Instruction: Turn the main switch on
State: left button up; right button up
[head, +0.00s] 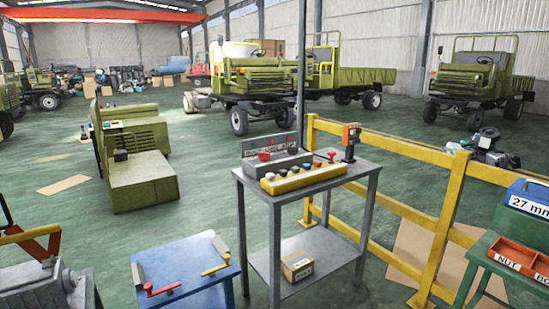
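A grey metal stand (262,183) in the middle carries a grey control box (283,162) and a yellow button box (305,178). The grey box has a red knob (264,156) and a dark knob, with a small marked plate behind. The yellow box has several round buttons and a red one near its right end. An orange and black device (351,139) stands at the stand's far right corner. I cannot tell which of these is the main switch, nor any switch's position. Neither of my grippers is in view.
A blue table (190,262) with red-handled (161,290) and yellow-handled (215,268) levers stands front left of the stand. A yellow railing (447,232) runs behind and right. A green table (478,251) at right holds a red tray (520,258) and blue box (530,196).

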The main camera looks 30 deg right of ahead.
aim_at(263, 156)
jog(key=i+l, duration=0.15)
jog(key=l, duration=0.2)
jog(key=i+l, duration=0.2)
jog(key=l, duration=0.2)
jog(key=i+l, duration=0.15)
jog(key=l, duration=0.2)
jog(key=i+l, duration=0.15)
jog(key=l, duration=0.25)
jog(key=i+l, duration=0.15)
jog(key=l, duration=0.2)
